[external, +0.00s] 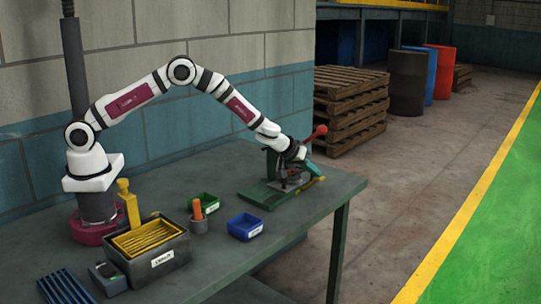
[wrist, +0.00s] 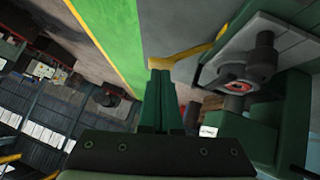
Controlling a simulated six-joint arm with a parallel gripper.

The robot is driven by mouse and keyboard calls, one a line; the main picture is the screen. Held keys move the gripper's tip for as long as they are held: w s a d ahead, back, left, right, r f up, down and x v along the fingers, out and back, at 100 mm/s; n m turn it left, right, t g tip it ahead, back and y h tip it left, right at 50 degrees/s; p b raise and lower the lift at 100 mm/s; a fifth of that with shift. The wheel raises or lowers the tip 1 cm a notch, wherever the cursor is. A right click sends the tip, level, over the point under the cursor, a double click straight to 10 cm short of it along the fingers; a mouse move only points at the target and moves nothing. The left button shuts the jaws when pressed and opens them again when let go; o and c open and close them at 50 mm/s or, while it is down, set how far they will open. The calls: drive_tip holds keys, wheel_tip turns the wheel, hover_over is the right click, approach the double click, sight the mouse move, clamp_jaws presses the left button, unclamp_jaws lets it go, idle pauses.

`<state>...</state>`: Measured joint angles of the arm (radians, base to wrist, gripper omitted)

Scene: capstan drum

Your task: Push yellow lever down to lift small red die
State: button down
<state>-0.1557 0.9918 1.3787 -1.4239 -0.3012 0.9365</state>
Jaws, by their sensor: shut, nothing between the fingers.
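A green-based device (external: 258,194) stands at the right end of the table. A thin yellow bar, seemingly the yellow lever (external: 316,182), sticks out low on its right side. In the wrist view the yellow lever (wrist: 182,60) runs behind my fingertips; I cannot tell whether they touch it. My gripper (external: 311,166) is over the right part of the device, its green fingers (wrist: 160,70) together with nothing between them. A small red shape, possibly the red die (wrist: 237,87), shows at a dark round part; I cannot make it out clearly.
A red ball handle (external: 320,131) rises behind my gripper. A green bin (external: 204,202), a blue bin (external: 245,226) and a grey box with yellow pieces (external: 172,262) are on the table to the left. The table's right edge is close to the device.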

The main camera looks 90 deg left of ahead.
drive_tip(key=shift+w+d+f, duration=0.1)
drive_tip(key=shift+w+d+f, duration=0.55)
drive_tip(key=shift+d+f, duration=0.05)
drive_tip(key=shift+f, duration=0.25)
drive_tip(key=shift+w+d+f, duration=0.3)
drive_tip(key=shift+f, duration=0.3)
drive_tip(key=shift+w+d+f, duration=0.25)
drive_tip(key=shift+f, duration=0.35)
drive_tip(key=shift+a+r, duration=0.1)
drive_tip(key=shift+r, duration=0.8)
